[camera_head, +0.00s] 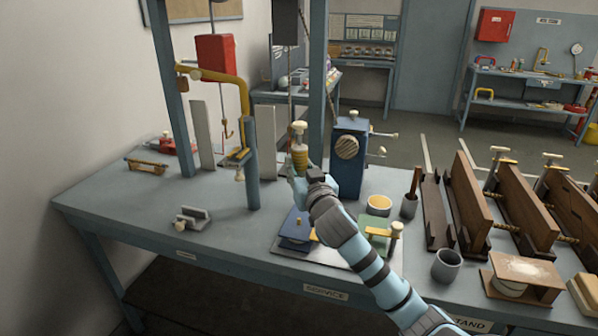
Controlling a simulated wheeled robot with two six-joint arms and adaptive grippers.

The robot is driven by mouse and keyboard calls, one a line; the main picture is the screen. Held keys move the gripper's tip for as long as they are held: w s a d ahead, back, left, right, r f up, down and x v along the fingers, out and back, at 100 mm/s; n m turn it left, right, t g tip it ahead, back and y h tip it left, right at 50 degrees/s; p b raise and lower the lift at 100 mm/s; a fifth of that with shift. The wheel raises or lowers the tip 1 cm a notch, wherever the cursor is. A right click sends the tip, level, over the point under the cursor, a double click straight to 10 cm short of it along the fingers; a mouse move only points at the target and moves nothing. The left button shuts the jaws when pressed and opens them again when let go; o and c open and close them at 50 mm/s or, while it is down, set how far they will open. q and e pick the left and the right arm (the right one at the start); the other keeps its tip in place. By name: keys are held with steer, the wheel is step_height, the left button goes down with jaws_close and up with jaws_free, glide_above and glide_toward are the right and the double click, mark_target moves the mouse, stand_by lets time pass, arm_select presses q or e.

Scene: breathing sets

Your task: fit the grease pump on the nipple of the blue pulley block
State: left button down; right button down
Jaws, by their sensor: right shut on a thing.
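My right gripper (301,176) is raised over the middle of the bench. It is shut on an upright yellow-brown cylinder with a pale knob on top, which looks like the grease pump (299,158). The blue pulley block (294,235) appears to be the low blue piece on the dark plate at the bench's front edge, below the gripper and apart from the pump. My right arm hides part of it, and I cannot make out its nipple. My left gripper is out of view.
A green block (374,226) sits on the plate's right side. Posts and a hanging red hoist (216,62) are left. Wooden clamped boards (468,200) and a grey cup (446,265) are right.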

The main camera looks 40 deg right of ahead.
steer(key=shift+a+r, duration=0.1)
steer(key=shift+f+b, duration=0.65)
steer(key=shift+f, duration=0.45)
steer(key=shift+f+b, duration=1.95)
steer(key=shift+f, duration=0.9)
steer(key=c, duration=1.1)
jaws_free()
steer(key=shift+s, duration=0.1)
